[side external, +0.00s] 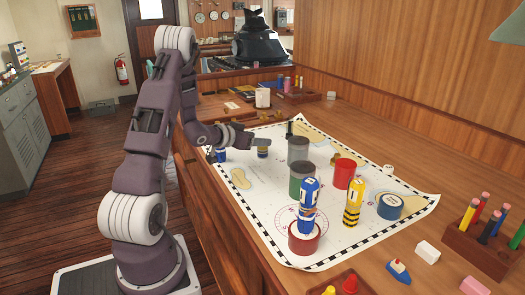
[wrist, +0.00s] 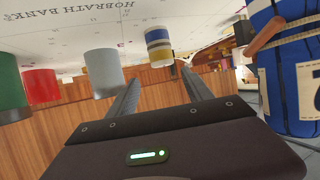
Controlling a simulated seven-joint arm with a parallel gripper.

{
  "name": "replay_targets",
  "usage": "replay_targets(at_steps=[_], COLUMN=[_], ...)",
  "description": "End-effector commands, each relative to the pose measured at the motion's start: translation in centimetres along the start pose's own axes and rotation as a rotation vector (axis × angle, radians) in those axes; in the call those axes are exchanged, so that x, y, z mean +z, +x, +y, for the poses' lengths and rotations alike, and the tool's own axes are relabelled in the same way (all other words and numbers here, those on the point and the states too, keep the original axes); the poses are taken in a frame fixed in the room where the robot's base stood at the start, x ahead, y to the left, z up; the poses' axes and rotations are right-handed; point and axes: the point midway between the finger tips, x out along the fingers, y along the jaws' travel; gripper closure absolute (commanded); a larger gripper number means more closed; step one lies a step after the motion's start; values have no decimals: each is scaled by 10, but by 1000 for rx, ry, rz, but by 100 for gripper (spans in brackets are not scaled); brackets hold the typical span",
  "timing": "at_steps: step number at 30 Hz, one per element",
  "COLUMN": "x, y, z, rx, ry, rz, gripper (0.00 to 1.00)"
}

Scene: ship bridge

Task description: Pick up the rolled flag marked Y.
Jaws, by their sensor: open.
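I cannot read a Y on any roll. A blue and white roll (side external: 309,193) stands upright at the red cup (side external: 304,243), and a yellow and black banded roll (side external: 352,208) stands to its right. A small blue, white and yellow roll (side external: 263,153) is just below my gripper (side external: 262,142); it also shows beyond the fingertips in the wrist view (wrist: 159,47). A blue roll (side external: 221,156) is near my wrist. A large blue roll (wrist: 290,75) with a partly cut-off label fills the wrist view's right side. My gripper (wrist: 160,75) is open and empty.
A grey cylinder (side external: 299,149), a green cylinder (side external: 299,186) and a red cylinder (side external: 343,173) stand in front of my gripper. A blue cylinder (side external: 390,207) stands at right. A wooden pencil block (side external: 487,250) is near the front edge.

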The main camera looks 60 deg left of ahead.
Motion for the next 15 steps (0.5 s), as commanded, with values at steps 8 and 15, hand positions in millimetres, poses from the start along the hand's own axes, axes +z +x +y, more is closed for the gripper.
replay_targets(at_steps=[8, 15], x=[30, 28], y=[25, 68], z=[0, -7], rx=[2, 4], ry=[5, 5], rz=[1, 2], gripper=[41, 41])
